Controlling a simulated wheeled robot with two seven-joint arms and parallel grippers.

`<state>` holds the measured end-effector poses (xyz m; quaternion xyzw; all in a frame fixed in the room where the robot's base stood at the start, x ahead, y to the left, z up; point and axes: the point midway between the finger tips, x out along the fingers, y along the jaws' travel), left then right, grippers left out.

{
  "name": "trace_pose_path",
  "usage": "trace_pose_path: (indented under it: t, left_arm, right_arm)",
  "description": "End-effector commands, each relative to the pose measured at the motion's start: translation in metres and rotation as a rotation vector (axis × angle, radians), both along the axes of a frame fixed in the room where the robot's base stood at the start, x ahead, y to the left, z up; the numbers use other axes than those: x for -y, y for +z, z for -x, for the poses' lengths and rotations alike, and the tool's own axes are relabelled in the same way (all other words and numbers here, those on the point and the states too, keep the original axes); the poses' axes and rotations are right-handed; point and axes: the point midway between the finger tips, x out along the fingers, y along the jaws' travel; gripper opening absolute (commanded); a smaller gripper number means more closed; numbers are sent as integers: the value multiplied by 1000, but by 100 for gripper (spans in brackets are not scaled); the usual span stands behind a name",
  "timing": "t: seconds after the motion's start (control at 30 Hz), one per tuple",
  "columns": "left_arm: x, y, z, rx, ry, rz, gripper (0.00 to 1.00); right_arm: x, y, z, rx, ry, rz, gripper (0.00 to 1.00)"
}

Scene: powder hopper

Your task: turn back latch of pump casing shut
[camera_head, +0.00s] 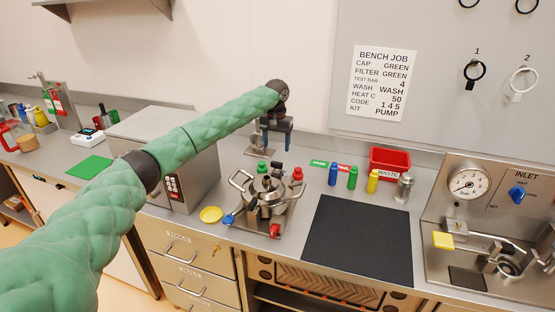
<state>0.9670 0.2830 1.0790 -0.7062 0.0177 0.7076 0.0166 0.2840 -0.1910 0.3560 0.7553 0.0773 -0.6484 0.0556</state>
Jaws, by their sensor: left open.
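The pump casing (265,196) is a round metal body with bent side handles, standing on the bench left of the black mat. Red and green knobs show at its back and blue and red ones at its front. I cannot tell which part is the back latch or whether it is turned shut. My left gripper (277,146) is open and points down, above and behind the casing as seen here. Its fingers are apart with nothing between them. My right gripper is not in view.
The black mat (358,240) is bare. Green, blue and yellow bottles (353,177), a metal canister (403,188) and a red waste bin (390,161) stand behind it. A steel oven-like box (190,175) is left of the casing, with a yellow disc (211,214) nearby. A gauge panel (468,185) is at right.

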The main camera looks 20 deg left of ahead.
Motion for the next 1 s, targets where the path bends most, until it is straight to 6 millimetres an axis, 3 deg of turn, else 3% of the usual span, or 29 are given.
trace_pose_path:
  t: [0.17, 0.7, 1.0]
  left_arm:
    - [0, -7, 0, 0, 16, -1, 65]
    - [0, -69, 0, 2, 15, -1, 65]
    - [0, -78, 0, 3, 14, -1, 65]
  right_arm:
    - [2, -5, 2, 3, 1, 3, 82]
    - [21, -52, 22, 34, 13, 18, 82]
    - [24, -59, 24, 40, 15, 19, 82]
